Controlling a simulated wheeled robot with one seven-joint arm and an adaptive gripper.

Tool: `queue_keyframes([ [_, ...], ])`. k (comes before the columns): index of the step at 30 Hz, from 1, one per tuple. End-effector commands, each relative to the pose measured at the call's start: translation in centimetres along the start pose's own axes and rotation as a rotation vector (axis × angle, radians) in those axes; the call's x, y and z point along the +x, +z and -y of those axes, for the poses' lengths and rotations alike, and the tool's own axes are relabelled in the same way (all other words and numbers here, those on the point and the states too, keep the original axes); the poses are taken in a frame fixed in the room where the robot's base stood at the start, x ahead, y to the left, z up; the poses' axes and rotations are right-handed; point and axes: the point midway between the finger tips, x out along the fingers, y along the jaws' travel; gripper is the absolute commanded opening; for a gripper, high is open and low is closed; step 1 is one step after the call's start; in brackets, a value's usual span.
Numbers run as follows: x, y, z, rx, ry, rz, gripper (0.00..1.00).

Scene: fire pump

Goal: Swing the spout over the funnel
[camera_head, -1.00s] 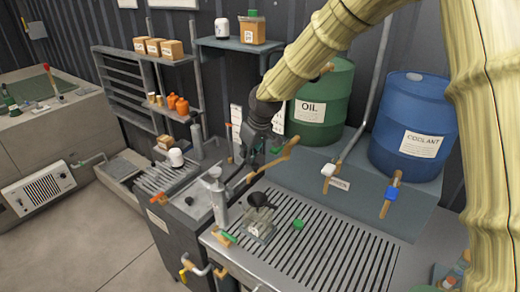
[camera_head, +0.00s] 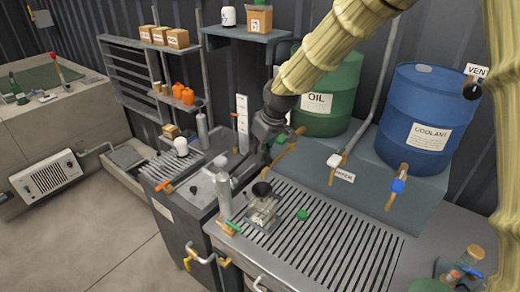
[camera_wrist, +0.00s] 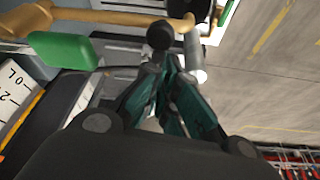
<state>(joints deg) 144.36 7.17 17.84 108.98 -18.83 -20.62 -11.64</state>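The spout is a brass-coloured pipe (camera_head: 286,149) by the green drum labelled OIL. It slants down left, and its lower end shows close above the black funnel (camera_head: 262,188). The funnel sits in a clear-looking holder on the slatted bench. My gripper (camera_wrist: 165,62) has its fingers together, just left of the spout in the head view. In the wrist view the brass pipe (camera_wrist: 110,18) crosses the top, with a green handle (camera_wrist: 65,50) beside it. A dark round knob (camera_wrist: 160,37) shows at my fingertips; I cannot tell whether they touch it. Exact alignment of spout and funnel is unclear.
The blue coolant drum (camera_head: 428,118) and its tap stand at right. A grey upright cylinder (camera_head: 224,194) stands left of the funnel.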

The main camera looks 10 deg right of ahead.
Motion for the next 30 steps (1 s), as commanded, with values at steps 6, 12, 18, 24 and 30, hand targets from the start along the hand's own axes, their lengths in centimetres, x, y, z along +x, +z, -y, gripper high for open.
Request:
queue_keyframes([
  [6, 0.0, 0.5, 0.0, 0.002, -0.003, 0.010, 0.00],
  [12, -1.4, 0.2, -0.1, 0.002, -0.002, 0.010, 0.00],
  [18, -3.9, -0.4, -0.3, -0.002, -0.002, 0.006, 0.00],
  [24, -6.7, -0.9, -0.6, -0.006, -0.003, 0.003, 0.00],
  [30, -8.9, -1.0, -1.1, -0.006, -0.003, 0.002, 0.00],
])
